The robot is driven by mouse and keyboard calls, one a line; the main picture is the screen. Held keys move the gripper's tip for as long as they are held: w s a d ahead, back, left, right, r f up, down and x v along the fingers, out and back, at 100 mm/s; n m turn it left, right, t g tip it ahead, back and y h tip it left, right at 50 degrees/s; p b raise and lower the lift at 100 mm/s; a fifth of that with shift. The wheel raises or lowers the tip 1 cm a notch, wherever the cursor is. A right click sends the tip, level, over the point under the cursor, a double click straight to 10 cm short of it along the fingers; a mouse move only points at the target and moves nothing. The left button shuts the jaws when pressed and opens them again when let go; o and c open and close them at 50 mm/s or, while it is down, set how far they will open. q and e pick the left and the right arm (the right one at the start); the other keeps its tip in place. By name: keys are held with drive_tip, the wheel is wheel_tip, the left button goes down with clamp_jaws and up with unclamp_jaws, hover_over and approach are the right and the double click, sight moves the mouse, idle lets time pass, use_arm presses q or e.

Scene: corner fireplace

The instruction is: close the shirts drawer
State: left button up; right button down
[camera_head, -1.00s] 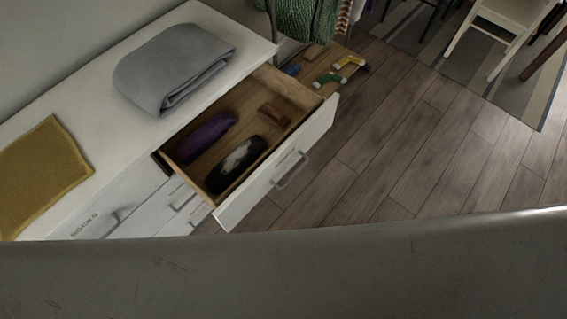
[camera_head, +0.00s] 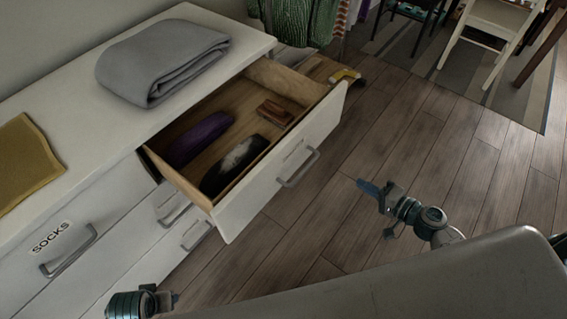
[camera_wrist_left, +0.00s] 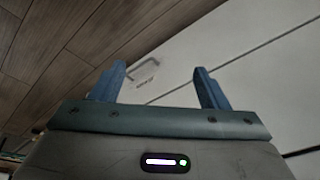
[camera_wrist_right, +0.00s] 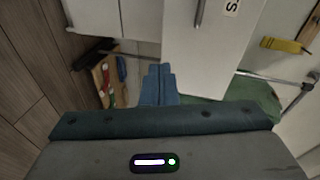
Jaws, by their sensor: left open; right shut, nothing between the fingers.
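The open drawer (camera_head: 272,191) sticks out from the right end of the white dresser (camera_head: 92,195). Its front has a grey handle (camera_head: 299,169) and a label too small to read, so I cannot tell whether it says shirts. My right gripper (camera_head: 366,187) is shut and empty, right of the drawer front and apart from it. My left gripper (camera_head: 172,299) is partly visible at the bottom, below the drawer. The left wrist view shows its open, empty fingers (camera_wrist_left: 160,85), with a handled white panel (camera_wrist_left: 205,68) beyond. The right wrist view shows the shut fingers (camera_wrist_right: 158,85).
The drawer holds a purple item (camera_head: 199,139), a black-and-white item (camera_head: 236,165) and a brown item (camera_head: 275,112). A grey folded cloth (camera_head: 162,60) and a mustard cloth (camera_head: 27,163) lie on top. The socks drawer (camera_head: 70,251) is shut. Wooden floor (camera_head: 420,150) is clear at right.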

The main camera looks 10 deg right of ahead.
use_arm(q)
drive_tip(key=s+b+v, duration=0.1)
drive_tip(key=b+v, duration=0.1)
drive_tip(key=v, duration=0.2)
use_arm(e)
drive_tip(key=a+r+t+y, duration=0.1)
drive_tip(key=a+r+y, duration=0.2)
drive_tip(key=a+r, duration=0.3)
drive_tip(key=p, duration=0.3)
approach(301, 144)
drive_tip(key=p+x, duration=0.2)
drive_tip(key=x, duration=0.4)
drive_tip(key=shift+w+f+p, duration=0.1)
drive_tip(key=shift+w+p, duration=0.05)
drive_tip(key=shift+p, duration=0.15)
use_arm(q)
wheel_tip(301, 144, down, 16)
drive_tip(key=s+a+g, duration=0.1)
drive_tip(key=s+a, duration=0.1)
drive_tip(key=shift+s+r, duration=0.25)
drive_tip(key=shift+s, duration=0.05)
use_arm(e)
drive_tip(key=shift+w+a, duration=0.2)
drive_tip(key=shift+w, duration=0.1)
use_arm(q)
drive_tip(key=shift+a, duration=0.1)
use_arm(e)
drive_tip(key=shift+f, duration=0.1)
